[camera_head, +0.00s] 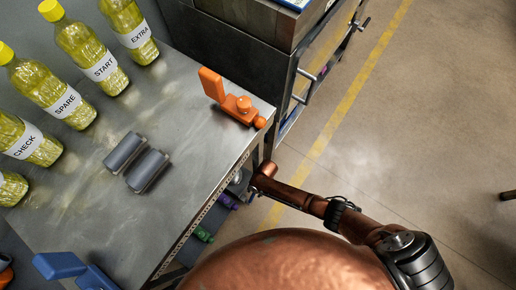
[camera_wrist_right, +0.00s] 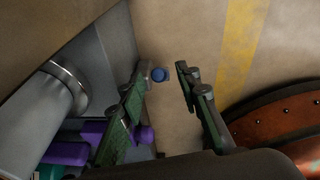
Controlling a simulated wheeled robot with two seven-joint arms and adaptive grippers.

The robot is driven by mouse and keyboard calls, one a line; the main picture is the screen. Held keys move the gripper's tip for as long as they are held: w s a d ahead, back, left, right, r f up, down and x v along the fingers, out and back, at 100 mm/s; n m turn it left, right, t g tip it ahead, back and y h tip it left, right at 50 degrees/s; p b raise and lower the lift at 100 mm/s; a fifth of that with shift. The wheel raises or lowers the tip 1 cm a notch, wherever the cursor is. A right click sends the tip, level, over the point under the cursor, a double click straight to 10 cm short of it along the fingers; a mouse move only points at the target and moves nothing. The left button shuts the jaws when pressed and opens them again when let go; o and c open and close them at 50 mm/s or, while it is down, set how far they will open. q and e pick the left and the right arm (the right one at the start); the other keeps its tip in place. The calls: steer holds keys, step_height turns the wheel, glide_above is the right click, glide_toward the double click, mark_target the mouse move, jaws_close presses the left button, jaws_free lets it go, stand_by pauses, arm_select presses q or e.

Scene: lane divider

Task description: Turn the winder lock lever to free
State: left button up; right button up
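My right arm (camera_head: 320,206) comes in from the lower right and ends beside the table's right side, below the top. In the right wrist view my right gripper (camera_wrist_right: 162,72) is open, its two dark green fingers apart. A blue round knob (camera_wrist_right: 161,75) shows between the fingertips; I cannot tell whether it lies between or beyond them. Purple handle parts (camera_wrist_right: 68,153) lie left of and behind the left finger. In the head view a purple handle (camera_head: 229,201) and a green handle (camera_head: 204,233) stick out under the table edge. No readable label identifies the winder lock lever. My left gripper is out of view.
The metal table (camera_head: 190,120) holds several yellow-capped bottles (camera_head: 64,95), two grey rollers (camera_head: 148,170) and an orange fixture (camera_head: 236,103) at its right corner. A blue part (camera_head: 62,266) is at lower left. A dark cabinet (camera_head: 245,50) stands behind. Floor to the right is largely clear.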

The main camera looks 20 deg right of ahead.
steer(key=v, duration=0.8)
steer(key=shift+d+r, duration=0.15)
steer(key=shift+r, duration=0.25)
steer(key=shift+c, duration=0.3)
